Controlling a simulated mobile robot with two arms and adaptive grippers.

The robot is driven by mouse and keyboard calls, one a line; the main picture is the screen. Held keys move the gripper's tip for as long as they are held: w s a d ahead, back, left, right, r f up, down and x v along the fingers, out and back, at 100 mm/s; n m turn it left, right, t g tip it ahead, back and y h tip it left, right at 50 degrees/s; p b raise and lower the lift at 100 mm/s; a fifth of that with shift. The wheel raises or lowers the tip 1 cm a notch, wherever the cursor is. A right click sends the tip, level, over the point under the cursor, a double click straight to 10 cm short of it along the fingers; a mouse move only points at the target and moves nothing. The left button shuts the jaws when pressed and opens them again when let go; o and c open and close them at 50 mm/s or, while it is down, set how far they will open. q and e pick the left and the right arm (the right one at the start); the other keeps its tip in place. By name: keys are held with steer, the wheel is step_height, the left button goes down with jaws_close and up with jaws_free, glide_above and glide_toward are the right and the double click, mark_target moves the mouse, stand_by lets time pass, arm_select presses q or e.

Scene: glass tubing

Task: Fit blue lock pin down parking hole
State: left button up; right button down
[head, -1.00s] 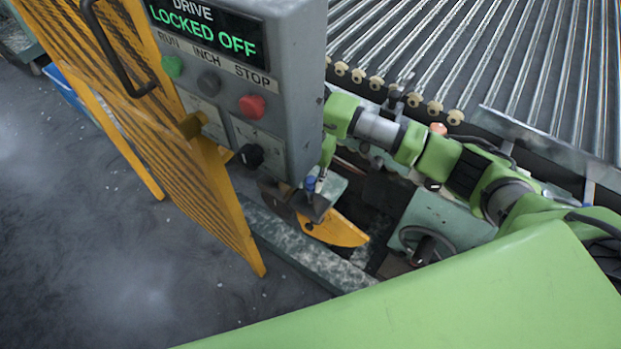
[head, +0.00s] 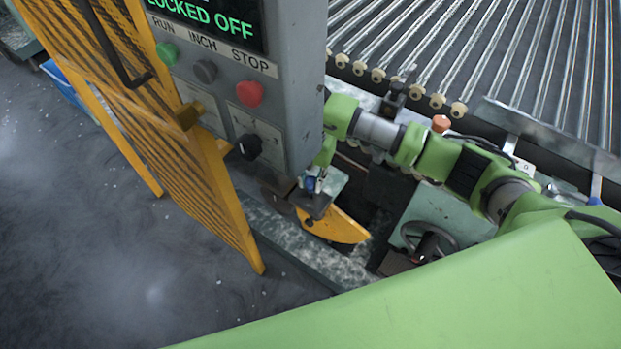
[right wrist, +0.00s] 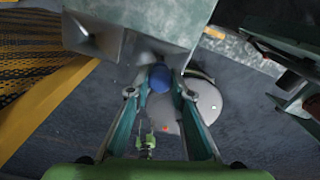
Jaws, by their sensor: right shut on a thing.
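The blue lock pin (head: 312,185) shows small in the head view, beside a grey-green block (head: 322,202) below the control box. My right gripper (head: 316,180) is shut on the pin. In the right wrist view the pin's round blue head (right wrist: 160,78) sits between the two fingers of the right gripper (right wrist: 158,88), close against the grey-green block (right wrist: 140,42). A dark recess shows at the block's left. I cannot tell whether it is the parking hole, nor whether the pin's tip is in a hole; the tip is hidden. My left gripper is not in view.
The control box (head: 285,95) reads "LOCKED OFF" and stands just above the gripper. A yellow mesh gate (head: 215,190) is at the left. A yellow lever (head: 335,227) lies below the block. A handwheel (head: 428,240) and roller conveyor (head: 470,50) are to the right.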

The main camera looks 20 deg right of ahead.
mark_target(311, 189)
steer(key=shift+f+b, duration=0.95)
steer(key=shift+f, duration=0.5)
steer(key=shift+f, duration=0.1)
steer(key=shift+f+b, duration=0.4)
steer(key=shift+f, duration=0.05)
steer(key=c, duration=1.7)
jaws_free()
steer(key=shift+r, duration=0.1)
step_height(311, 189, up, 8)
steer(key=shift+f, duration=0.1)
